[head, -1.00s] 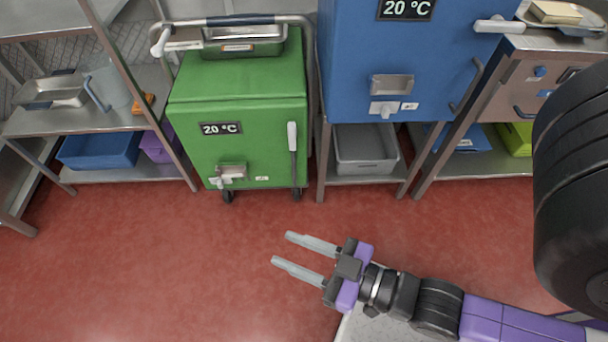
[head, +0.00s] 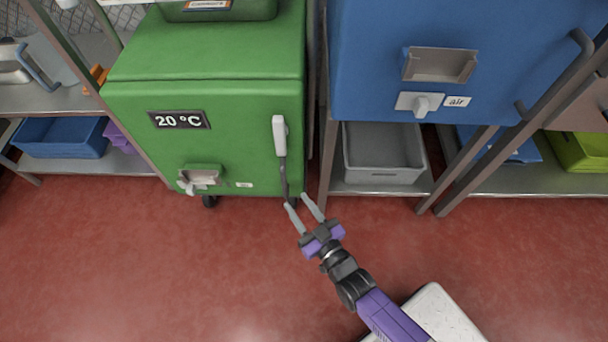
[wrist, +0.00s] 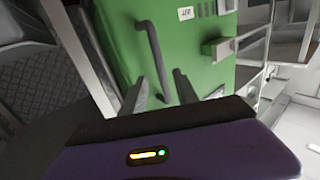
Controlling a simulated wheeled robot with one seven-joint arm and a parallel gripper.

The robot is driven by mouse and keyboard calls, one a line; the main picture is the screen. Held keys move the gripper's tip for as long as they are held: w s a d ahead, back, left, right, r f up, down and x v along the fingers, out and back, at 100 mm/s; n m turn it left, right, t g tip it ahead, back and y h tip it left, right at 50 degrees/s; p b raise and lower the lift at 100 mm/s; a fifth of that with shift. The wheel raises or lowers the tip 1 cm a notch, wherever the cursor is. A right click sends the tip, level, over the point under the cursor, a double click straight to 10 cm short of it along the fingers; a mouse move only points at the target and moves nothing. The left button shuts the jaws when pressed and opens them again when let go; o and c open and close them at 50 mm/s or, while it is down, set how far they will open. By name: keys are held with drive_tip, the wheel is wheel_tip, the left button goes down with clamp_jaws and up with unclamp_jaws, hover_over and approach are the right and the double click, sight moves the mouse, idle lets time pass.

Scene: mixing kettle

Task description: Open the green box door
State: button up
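The green box (head: 215,95) stands ahead with its door facing me, a "20 °C" display at its upper left. In the wrist view the green door (wrist: 190,60) fills the middle, and the bar (wrist: 149,45) runs down between the two open fingers of my gripper (wrist: 159,77). I cannot tell whether a finger touches it. The door looks shut.
A blue box (head: 440,35) on a metal stand is to the right, with a grey bin (head: 383,155) on the shelf below. A metal shelf with a blue bin (head: 62,137) is to the left. The red floor (head: 150,260) in front is clear.

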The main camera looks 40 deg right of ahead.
sight(286, 187)
drive_tip(key=w+b, duration=0.1)
drive_tip(key=w, duration=0.3)
drive_tip(key=w+b, duration=0.1)
drive_tip(key=w, duration=0.2)
drive_tip(key=shift+w+d+r, duration=0.15)
drive_tip(key=shift+w, duration=0.2)
clamp_jaws()
idle(1.1)
